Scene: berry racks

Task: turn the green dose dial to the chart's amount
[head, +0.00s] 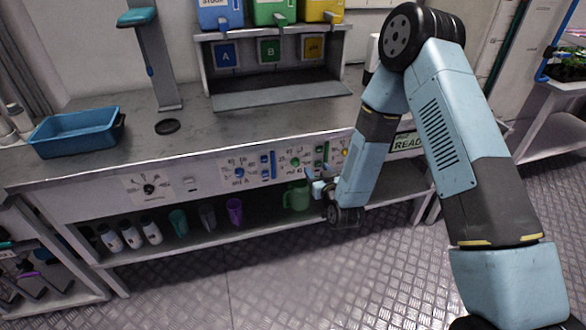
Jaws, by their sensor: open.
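The green dose dial (295,161) is a small round knob on a white scale plate on the bench's front panel. Numbers are printed around it, too small to read, and its pointer setting cannot be made out. My gripper (314,188) is open, below and to the right of the green dial, in front of the panel's lower edge. It appears apart from the dial. No dose chart is readable in this view; a sign with "READ" (407,142) is partly hidden behind my arm.
A blue dial (240,172) sits left of the green one, with a black dial (149,188) farther left. A green jug (297,197) stands on the shelf beside my gripper. A blue tray (77,133) lies on the bench. The floor in front is clear.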

